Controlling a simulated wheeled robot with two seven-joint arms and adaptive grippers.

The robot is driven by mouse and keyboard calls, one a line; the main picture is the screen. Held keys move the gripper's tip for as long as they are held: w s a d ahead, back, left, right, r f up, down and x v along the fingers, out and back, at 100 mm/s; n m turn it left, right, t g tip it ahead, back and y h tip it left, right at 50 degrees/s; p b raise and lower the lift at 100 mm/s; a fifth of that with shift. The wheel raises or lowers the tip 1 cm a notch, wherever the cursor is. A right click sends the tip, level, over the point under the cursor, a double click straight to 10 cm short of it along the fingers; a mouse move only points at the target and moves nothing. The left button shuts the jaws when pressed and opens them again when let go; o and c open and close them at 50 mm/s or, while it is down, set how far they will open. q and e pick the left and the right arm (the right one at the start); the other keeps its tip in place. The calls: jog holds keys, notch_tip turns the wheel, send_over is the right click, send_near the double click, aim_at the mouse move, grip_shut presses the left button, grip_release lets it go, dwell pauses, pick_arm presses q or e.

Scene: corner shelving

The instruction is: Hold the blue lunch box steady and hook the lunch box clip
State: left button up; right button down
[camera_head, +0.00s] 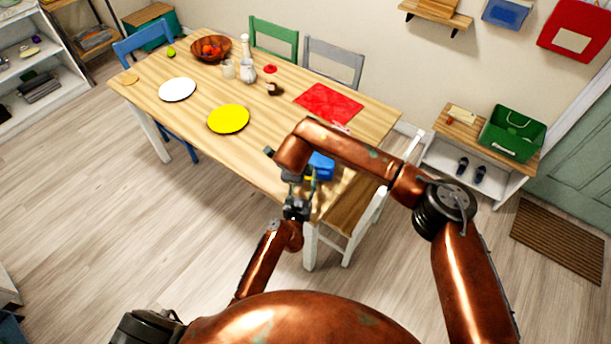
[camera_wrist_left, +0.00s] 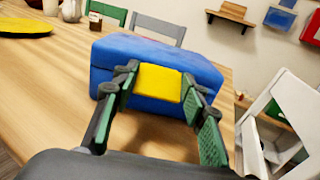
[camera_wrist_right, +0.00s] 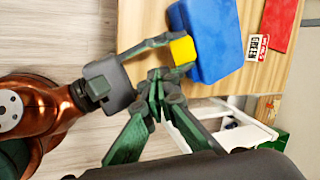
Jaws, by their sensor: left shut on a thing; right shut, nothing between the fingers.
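The blue lunch box (camera_wrist_left: 130,52) sits on the wooden table near its front right corner. It also shows in the head view (camera_head: 322,164), partly behind my right arm. Its yellow clip (camera_wrist_left: 160,82) is on the side facing my grippers. My left gripper (camera_wrist_left: 165,78) is shut on the yellow clip, one finger at each side. In the right wrist view the clip (camera_wrist_right: 183,49) and lunch box (camera_wrist_right: 210,35) are just beyond my fingertips. My right gripper (camera_wrist_right: 157,76) is shut and empty, close to the left gripper's fingers and apart from the box.
The table (camera_head: 270,165) also bears a red mat (camera_head: 328,104), a yellow plate (camera_head: 228,119), a white plate (camera_head: 177,90) and a fruit bowl (camera_head: 211,48). A white chair (camera_head: 350,225) stands close by at the right. The table's front edge is near both grippers.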

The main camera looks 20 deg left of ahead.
jog(key=shift+w+d+r+n+t+h, duration=0.15)
jog(key=shift+w+d+r+t, duration=0.15)
jog(key=shift+w, duration=0.1)
jog(key=shift+w+d+r+n+t+h, duration=0.2)
jog(key=shift+w+t, duration=0.1)
jog(key=shift+w, duration=0.1)
jog(key=shift+a, duration=0.1)
jog(key=x, duration=1.4)
jog(key=shift+s+f, duration=0.15)
jog(key=shift+f, duration=0.45)
jog(key=shift+s+f, duration=0.2)
jog(key=shift+f, duration=0.45)
dwell(1.4)
jog(key=shift+x, duration=0.95)
dwell(1.0)
jog(key=shift+w, duration=0.1)
dwell(0.7)
jog(key=shift+r, duration=0.15)
